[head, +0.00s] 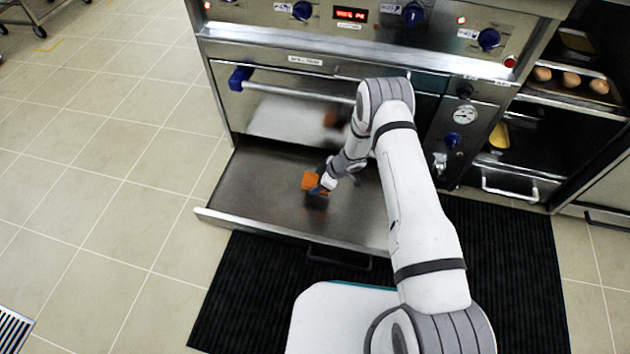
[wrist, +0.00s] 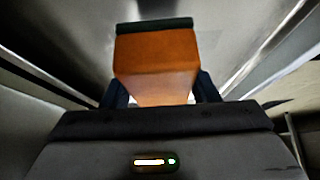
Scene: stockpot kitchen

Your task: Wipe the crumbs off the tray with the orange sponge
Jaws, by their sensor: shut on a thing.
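The orange sponge (head: 310,181) is in my gripper (head: 322,187), over the middle of the pulled-out metal tray (head: 245,190) below the oven. In the wrist view the sponge (wrist: 155,65) fills the centre, with a dark strip along its far end. The dark fingers of my gripper (wrist: 155,92) are shut on its two sides. The sponge is at or just above the tray floor; I cannot tell whether it touches. No crumbs can be made out on the tray at this size, and my arm hides its right part.
The oven front with a blue-ended handle (head: 240,78) rises behind the tray. A black ribbed mat (head: 515,260) lies on the floor in front. A shelf with bread rolls (head: 571,80) is at the upper right. The tiled floor at left (head: 90,190) is mostly clear.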

